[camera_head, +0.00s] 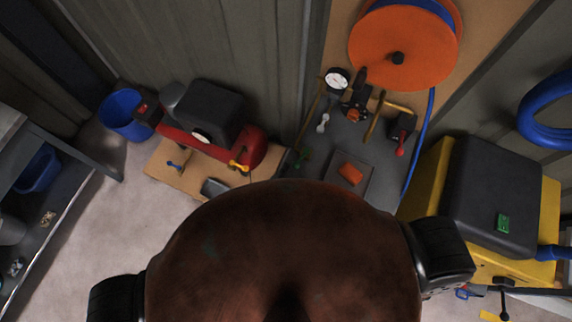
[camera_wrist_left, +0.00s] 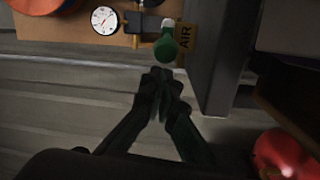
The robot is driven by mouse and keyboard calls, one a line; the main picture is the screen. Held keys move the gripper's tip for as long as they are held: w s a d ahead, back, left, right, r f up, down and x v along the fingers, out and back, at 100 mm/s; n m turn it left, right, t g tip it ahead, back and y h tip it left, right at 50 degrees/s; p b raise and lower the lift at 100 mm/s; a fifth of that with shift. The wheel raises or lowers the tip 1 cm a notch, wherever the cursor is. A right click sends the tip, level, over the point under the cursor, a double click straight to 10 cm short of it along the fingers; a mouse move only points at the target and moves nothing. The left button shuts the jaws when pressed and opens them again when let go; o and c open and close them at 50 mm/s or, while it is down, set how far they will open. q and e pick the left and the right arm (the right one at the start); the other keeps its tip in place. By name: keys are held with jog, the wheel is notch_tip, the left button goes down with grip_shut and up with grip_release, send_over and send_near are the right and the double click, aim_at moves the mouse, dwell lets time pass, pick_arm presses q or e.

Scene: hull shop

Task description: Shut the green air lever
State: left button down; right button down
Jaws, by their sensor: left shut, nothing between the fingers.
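The green air lever (camera_wrist_left: 166,46) shows in the left wrist view as a green handle with a pale top end, beside a tan AIR label (camera_wrist_left: 187,42). My left gripper (camera_wrist_left: 162,78) is shut and empty. Its dark fingertips are just below the lever's lower end in that view; I cannot tell whether they touch it. My right gripper is not in view.
A pressure gauge (camera_head: 337,80) and an orange hose reel (camera_head: 403,46) are on the board. A red compressor (camera_head: 210,140) stands left, a yellow and black machine (camera_head: 495,195) right. A blue bucket (camera_head: 124,114) is far left. The lower middle of the head view is blocked.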

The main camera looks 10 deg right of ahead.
pick_arm(q)
jog(key=v, duration=1)
jog(key=shift+s, duration=0.15)
jog(key=s+a+f+m+g+y+b, duration=0.1)
jog(key=a+f+m+g+y, duration=0.15)
jog(key=a+f, duration=0.65)
jog(key=s+a+f+m+g+y, duration=0.25)
jog(key=a+f, duration=0.25)
jog(key=f, duration=0.9)
jog(key=s+a+f+m+g+y+b, duration=0.1)
jog(key=a+f+y, duration=0.2)
jog(key=a+f, duration=0.6)
jog(key=s+a+f+m+g+y, duration=0.1)
jog(key=s+a+f+g, duration=0.1)
jog(key=s+a+f, duration=0.2)
jog(key=s+a+f+m+g+y, duration=0.1)
jog(key=s+a+f+g, duration=0.2)
jog(key=s+f, duration=0.3)
jog(key=s+a+f+m+g+y, duration=0.1)
jog(key=s+a+f, duration=0.3)
jog(key=s, duration=0.8)
jog(key=shift+s+a+f+g+y+b, duration=0.3)
jog(key=shift+s+f+g+y, duration=0.15)
jog(key=shift+f+g, duration=0.35)
jog(key=shift+w+m, duration=0.2)
jog(key=shift+m, duration=0.1)
